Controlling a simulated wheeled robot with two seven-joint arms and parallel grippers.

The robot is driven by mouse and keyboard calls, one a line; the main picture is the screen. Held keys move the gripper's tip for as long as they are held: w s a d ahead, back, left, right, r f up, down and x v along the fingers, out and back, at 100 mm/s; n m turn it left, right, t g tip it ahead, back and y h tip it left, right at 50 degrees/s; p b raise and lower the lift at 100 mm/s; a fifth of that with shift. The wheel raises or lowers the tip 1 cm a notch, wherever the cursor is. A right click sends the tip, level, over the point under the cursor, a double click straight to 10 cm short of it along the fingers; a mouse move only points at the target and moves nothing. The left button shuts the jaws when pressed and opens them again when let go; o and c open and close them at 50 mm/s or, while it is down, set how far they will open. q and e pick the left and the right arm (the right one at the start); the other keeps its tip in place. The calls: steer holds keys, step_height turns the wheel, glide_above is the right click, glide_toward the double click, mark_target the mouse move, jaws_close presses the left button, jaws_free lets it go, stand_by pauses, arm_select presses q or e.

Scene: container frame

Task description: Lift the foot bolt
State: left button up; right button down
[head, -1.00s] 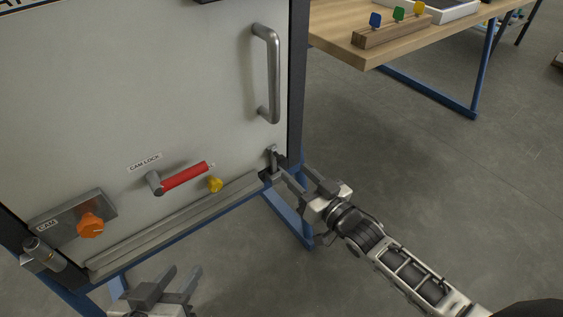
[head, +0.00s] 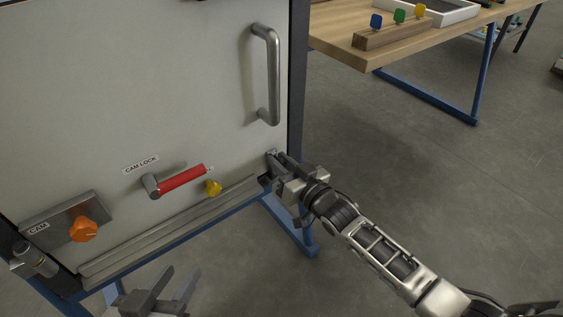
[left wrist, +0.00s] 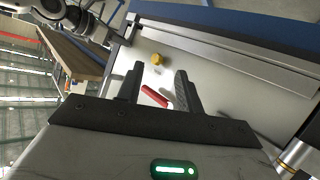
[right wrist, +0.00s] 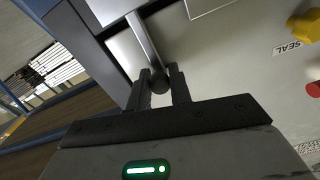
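The foot bolt shows in the right wrist view as a grey rod with a dark round knob (right wrist: 158,82), at the door's lower corner. My right gripper (head: 276,158) is at that corner in the head view, its fingers hiding most of the bolt. In the right wrist view its fingers (right wrist: 159,72) stand on either side of the knob with little or no gap, and appear shut on it. My left gripper (head: 179,274) is open and empty, low in front of the door's bottom edge; its spread fingers also show in the left wrist view (left wrist: 160,76).
The pale door (head: 120,90) carries a grey handle (head: 272,75), a red cam lock lever (head: 182,178), a yellow knob (head: 213,188) and an orange knob (head: 84,231). A wooden table (head: 375,55) stands at upper right.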

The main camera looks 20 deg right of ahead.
mark_target(271, 143)
steer(key=shift+r, duration=0.1)
step_height(271, 143, up, 2)
steer(key=p, duration=0.2)
steer(key=shift+r+p, duration=0.15)
steer(key=shift+p, duration=0.15)
steer(key=shift+r+p, duration=0.35)
arm_select(q)
steer(key=shift+a+f+g+y, duration=0.3)
steer(key=shift+f+g, duration=0.1)
steer(key=shift+f, duration=0.2)
steer(key=shift+a+f+g+y, duration=0.2)
steer(key=shift+f+g+y, duration=0.15)
steer(key=shift+f, duration=0.2)
arm_select(e)
steer(key=shift+w+r, duration=0.1)
steer(key=c, duration=1.3)
jaws_free()
arm_select(q)
steer(key=shift+s, duration=0.1)
arm_select(e)
steer(key=shift+o, duration=0.2)
